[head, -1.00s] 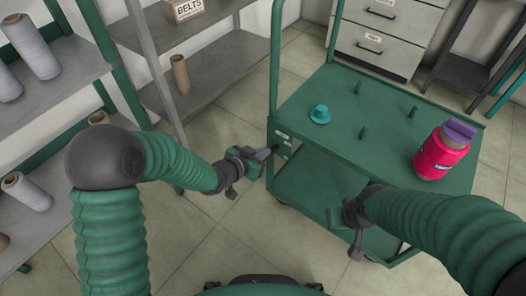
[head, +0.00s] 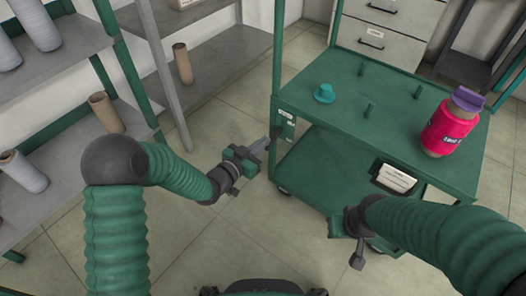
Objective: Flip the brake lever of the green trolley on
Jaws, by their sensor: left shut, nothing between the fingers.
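The green trolley (head: 396,137) stands right of centre, with a top deck, a lower shelf and an upright post. A small plate with a dark lever (head: 277,131) is on its left corner post, below the top deck; whether the lever is on or off is too small to tell. My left gripper (head: 262,147) is shut and empty, its tips just left of the lever; I cannot tell whether they touch it. My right gripper (head: 345,235) is at the trolley's front side, low and mostly hidden by its own arm, so its fingers do not show clearly.
Grey shelves (head: 62,148) with cones and tubes stand at the left. Drawers (head: 385,40) stand behind. Tiled floor is free between shelves and trolley.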

